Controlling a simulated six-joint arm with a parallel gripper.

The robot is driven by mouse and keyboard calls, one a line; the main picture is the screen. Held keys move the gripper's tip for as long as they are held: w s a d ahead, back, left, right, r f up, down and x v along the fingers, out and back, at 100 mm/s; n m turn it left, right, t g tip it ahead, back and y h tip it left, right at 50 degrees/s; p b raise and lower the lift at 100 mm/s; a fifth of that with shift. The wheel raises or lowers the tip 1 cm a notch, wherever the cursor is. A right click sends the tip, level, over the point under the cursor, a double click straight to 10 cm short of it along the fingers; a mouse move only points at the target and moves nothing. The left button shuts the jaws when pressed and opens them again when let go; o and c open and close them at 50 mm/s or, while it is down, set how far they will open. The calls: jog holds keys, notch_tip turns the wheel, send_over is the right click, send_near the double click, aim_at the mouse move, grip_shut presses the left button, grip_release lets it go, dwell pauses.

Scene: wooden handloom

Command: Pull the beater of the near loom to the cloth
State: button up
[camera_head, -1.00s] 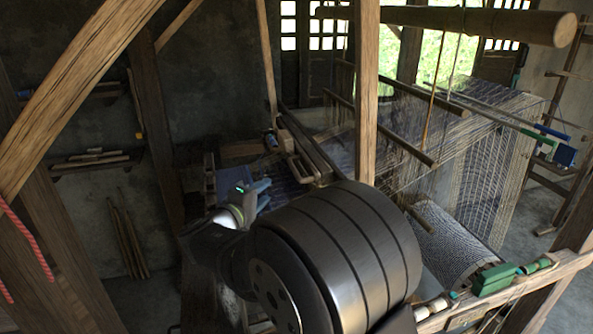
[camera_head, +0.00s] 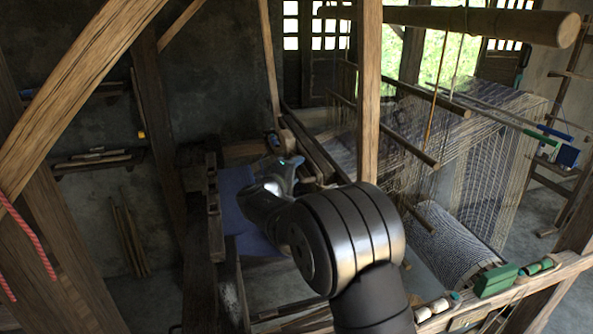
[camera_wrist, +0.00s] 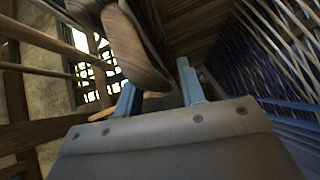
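The wooden beater (camera_head: 311,150) of the near loom stands as a long dark bar behind my gripper in the head view. The blue cloth (camera_head: 240,208) lies to the left of it, with a gap between them. My gripper (camera_head: 284,166) is beside the beater's left side; my arm hides part of the loom. In the wrist view the two blue-grey fingers (camera_wrist: 158,88) are apart. A rounded wooden piece (camera_wrist: 137,55), perhaps part of the beater, shows between and beyond them. I cannot tell whether they touch it.
An upright wooden post (camera_head: 368,95) stands right of my gripper. A second loom's warp (camera_head: 500,150) and patterned cloth (camera_head: 455,240) fill the right side. A green block (camera_head: 495,279) and spools lie on its front rail. A diagonal timber (camera_head: 75,95) crosses the upper left.

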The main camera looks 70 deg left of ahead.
grip_shut()
jog(key=s+r+m+g+h, duration=0.1)
jog(key=s+r+g, duration=0.1)
jog(key=s, duration=1.3)
jog(key=shift+s+m, duration=0.15)
jog(key=shift+m, duration=0.25)
jog(key=shift+a, duration=0.1)
grip_release()
jog(key=shift+s, duration=0.2)
jog(key=shift+w+f, duration=0.15)
jog(key=shift+w, duration=0.1)
jog(key=v, duration=1.7)
jog(key=shift+s+d, duration=0.2)
